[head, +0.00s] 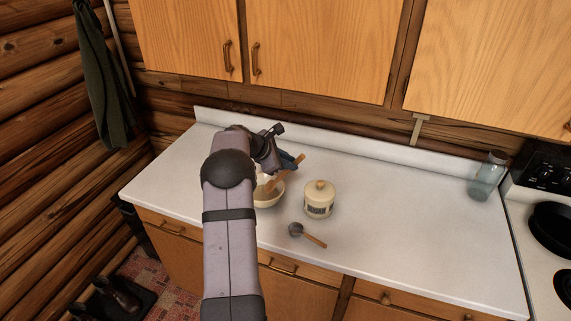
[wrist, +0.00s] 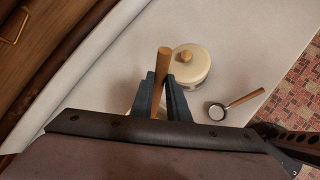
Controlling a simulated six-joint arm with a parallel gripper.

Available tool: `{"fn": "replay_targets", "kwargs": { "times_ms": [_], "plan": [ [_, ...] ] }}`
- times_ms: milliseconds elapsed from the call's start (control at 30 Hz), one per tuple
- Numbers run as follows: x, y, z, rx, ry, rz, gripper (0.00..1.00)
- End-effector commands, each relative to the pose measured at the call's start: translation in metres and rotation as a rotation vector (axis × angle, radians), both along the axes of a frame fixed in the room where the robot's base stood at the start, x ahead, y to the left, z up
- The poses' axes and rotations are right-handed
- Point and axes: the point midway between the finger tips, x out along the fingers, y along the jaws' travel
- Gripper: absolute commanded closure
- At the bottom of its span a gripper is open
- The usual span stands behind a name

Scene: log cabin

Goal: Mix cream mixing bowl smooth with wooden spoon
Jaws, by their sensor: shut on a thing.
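The cream mixing bowl (head: 272,200) stands on the white counter, partly hidden behind my arm in the head view. Something pale shows inside it, but I cannot make out its texture. The wooden spoon (head: 291,167) leans up out of the bowl toward the right, its lower end hidden. My gripper (head: 286,160) is shut on the spoon's handle above the bowl. In the wrist view the spoon's handle (wrist: 163,65) stands between the two blue fingers of my gripper (wrist: 165,92), and the bowl is mostly hidden behind them.
A cream lidded jar (head: 319,201) stands close to the right of the bowl. A small metal scoop with a wooden handle (head: 314,240) lies in front of it. A glass jar (head: 487,177) is far right beside the stove (head: 540,190). The counter's right half is mostly clear.

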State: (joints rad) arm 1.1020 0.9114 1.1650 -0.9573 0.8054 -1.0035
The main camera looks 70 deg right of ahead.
Motion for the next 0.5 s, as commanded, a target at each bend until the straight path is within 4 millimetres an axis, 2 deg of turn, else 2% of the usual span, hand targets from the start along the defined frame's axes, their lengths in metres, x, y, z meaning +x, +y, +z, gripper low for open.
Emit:
{"fn": "replay_targets", "kwargs": {
  "times_ms": [100, 500],
  "plan": [
    [-0.007, 0.0, 0.012, -0.001, 0.001, 0.0, 1.0],
    [-0.026, 0.0, 0.04, -0.002, 0.0, 0.0, 1.0]
  ]
}}
